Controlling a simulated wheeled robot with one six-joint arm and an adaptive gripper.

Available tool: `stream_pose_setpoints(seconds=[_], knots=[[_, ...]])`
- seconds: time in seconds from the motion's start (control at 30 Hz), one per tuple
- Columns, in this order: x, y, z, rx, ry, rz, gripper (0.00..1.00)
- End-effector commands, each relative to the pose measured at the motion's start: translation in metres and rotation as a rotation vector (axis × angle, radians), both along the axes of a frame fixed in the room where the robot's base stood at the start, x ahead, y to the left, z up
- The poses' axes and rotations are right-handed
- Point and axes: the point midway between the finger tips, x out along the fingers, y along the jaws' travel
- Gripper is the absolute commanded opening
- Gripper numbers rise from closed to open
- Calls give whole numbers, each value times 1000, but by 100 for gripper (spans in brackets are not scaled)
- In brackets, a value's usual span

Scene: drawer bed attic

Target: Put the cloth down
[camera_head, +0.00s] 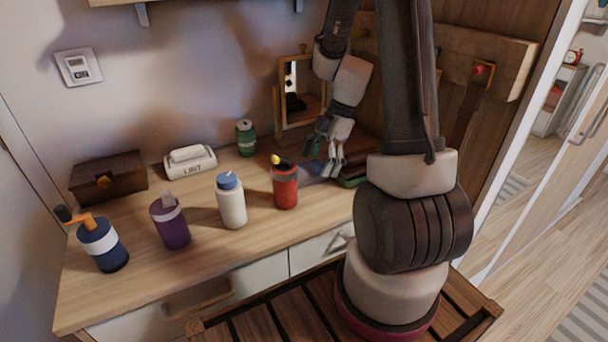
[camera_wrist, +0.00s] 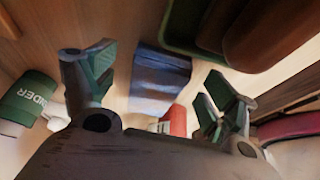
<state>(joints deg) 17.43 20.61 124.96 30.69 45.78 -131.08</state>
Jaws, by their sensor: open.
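A folded blue cloth with bands of lighter and darker blue (camera_wrist: 160,78) lies on the wooden desk top. It also shows, partly hidden, in the head view (camera_head: 314,171), just right of the red bottle and below my fingers. My gripper (camera_head: 326,158) points down over it. In the wrist view my gripper (camera_wrist: 160,85) has its two fingers spread wide, one on each side of the cloth. No cloth is pinched between the pads. I cannot tell how high the fingertips are above the desk.
A red bottle (camera_head: 285,187) and a green can (camera_head: 246,138) stand near my gripper. A green tray (camera_head: 351,181) is right of the cloth. A mirror (camera_head: 300,96) stands behind. A white bottle (camera_head: 231,202), purple bottle (camera_head: 170,222) and blue dispenser (camera_head: 102,244) line the front left.

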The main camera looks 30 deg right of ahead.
Motion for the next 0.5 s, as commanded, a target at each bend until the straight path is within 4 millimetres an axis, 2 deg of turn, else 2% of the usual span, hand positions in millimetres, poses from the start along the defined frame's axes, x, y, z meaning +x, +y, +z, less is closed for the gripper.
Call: stream_pose_setpoints(seconds=[0.1, 0.3, 0.5], knots=[[0, 3, -6, 0, 0, 0, 86], [0, 3, -6, -1, -1, 0, 84], [0, 3, -6, -1, -1, 0, 47]])
